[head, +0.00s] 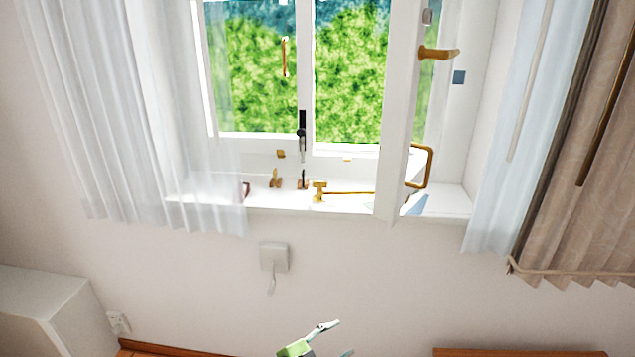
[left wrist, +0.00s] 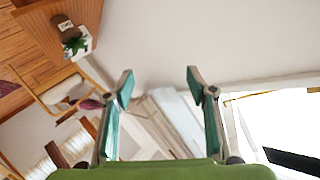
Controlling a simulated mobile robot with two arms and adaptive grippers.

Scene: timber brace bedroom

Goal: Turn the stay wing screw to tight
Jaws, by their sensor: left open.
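A brass stay with a wing screw (head: 319,190) sits on the white window sill (head: 345,206). Its thin rod (head: 350,193) runs right towards the opened white sash (head: 397,150). Whether the screw is tight cannot be told at this size. My left gripper (head: 340,338) is at the bottom of the head view, well below the sill and apart from the stay. In the left wrist view, my left gripper (left wrist: 160,86) has its two fingers wide apart with nothing between them. The stay is not recognisable there. My right gripper is not in view.
Small brass pieces (head: 276,179) stand on the sill left of the stay. A brass handle (head: 438,53) projects from the sash. Sheer curtains (head: 85,120) hang at the left. A white wall box (head: 273,257) is below the sill. A plant (left wrist: 75,42) shows in the wrist view.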

